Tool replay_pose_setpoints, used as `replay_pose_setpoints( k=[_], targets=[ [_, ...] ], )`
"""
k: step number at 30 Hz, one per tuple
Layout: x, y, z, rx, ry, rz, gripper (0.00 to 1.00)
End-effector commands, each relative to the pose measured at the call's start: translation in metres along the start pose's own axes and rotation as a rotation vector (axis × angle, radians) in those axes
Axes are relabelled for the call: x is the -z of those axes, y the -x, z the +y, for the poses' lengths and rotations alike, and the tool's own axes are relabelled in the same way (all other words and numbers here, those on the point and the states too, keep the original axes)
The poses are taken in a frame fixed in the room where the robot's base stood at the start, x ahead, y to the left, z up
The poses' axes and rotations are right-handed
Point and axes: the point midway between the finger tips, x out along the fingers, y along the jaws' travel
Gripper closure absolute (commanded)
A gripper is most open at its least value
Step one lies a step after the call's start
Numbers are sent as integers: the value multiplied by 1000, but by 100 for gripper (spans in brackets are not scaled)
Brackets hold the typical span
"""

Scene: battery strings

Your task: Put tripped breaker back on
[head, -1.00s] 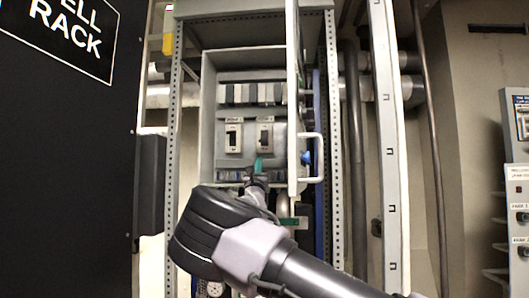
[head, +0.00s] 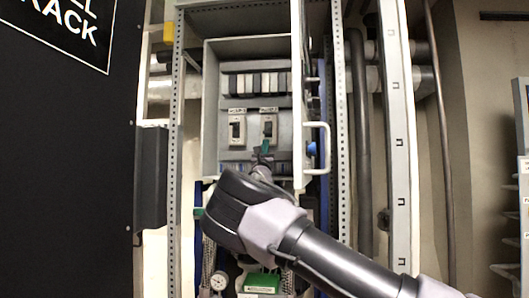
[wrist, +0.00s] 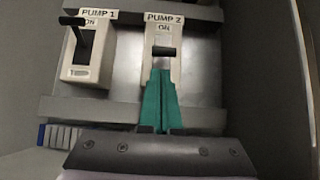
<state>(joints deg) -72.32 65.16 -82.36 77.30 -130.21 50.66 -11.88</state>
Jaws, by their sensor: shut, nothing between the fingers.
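Two pale breakers sit side by side in an open grey cabinet (head: 211,110). The left breaker, PUMP 1 (head: 237,130), also shows in the wrist view (wrist: 96,70); its black lever (wrist: 78,32) points up at the ON label. The right breaker, PUMP 2 (head: 269,118), also shows in the wrist view (wrist: 176,70); its black lever (wrist: 163,51) looks nearer the middle, below its ON label. My gripper (head: 266,146) is shut and empty, its teal fingertips (wrist: 160,75) just under the PUMP 2 lever. I cannot tell whether they touch. The lower part of PUMP 2 is hidden behind the fingers.
The open cabinet door (head: 298,90), with a pale handle (head: 326,148), stands at the right of the breakers. A row of modules (head: 257,83) sits above them. A gauge (head: 218,281) and a green block (head: 262,283) are below. A black panel (head: 60,170) fills the left.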

Motion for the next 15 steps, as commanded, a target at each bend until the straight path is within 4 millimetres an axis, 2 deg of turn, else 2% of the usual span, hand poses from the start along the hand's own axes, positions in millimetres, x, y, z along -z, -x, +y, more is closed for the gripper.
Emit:
replay_pose_setpoints(
  k=[1, 6, 15],
  targets=[
    [0, -10, -1, 0, 0, -1, 100],
    [1, -31, 0, 0, -1, 1, 100],
    [0, -41, 1, -1, 0, 1, 100]
  ],
)
